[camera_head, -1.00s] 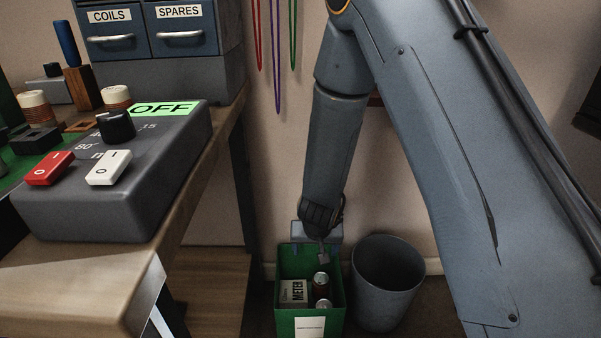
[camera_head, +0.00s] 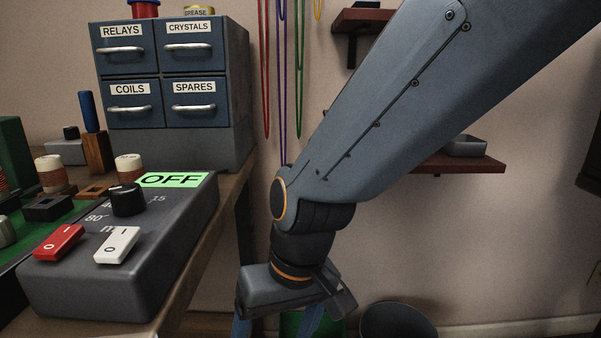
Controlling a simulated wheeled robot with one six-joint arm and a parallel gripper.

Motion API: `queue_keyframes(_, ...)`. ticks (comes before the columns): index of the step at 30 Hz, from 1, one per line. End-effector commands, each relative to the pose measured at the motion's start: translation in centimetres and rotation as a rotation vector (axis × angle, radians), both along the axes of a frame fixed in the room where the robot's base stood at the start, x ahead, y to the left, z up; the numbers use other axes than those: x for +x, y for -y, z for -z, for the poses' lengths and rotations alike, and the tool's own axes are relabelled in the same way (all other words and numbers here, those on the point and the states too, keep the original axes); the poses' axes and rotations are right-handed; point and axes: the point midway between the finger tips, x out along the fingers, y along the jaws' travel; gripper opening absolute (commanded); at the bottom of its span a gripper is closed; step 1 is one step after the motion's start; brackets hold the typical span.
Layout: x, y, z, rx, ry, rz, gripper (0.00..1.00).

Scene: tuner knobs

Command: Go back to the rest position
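My gripper (camera_head: 280,325) hangs at the lower middle of the head view, pointing down, right of the workbench. Its two blue fingers stand apart at the bottom edge, and their tips are cut off by the frame. I see nothing held between the visible parts. My arm comes down from the upper right and bends at the wrist above the gripper.
The bench at left holds a grey tuner box (camera_head: 120,260) with a black knob (camera_head: 127,200), a red switch (camera_head: 58,243), a white switch (camera_head: 117,245) and a green OFF label (camera_head: 172,180). Labelled drawers (camera_head: 180,70) stand behind. A bin (camera_head: 398,322) stands below right.

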Motion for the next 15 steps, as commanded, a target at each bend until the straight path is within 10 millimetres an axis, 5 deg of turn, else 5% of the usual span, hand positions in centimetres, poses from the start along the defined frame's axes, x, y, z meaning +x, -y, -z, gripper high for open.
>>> queue_keyframes(10, -5.6, 2.8, -2.6, -0.066, -0.025, -0.084, 0.76)
queue_keyframes(15, -5.1, 3.8, -4.5, -0.076, -0.030, -0.044, 0.76)
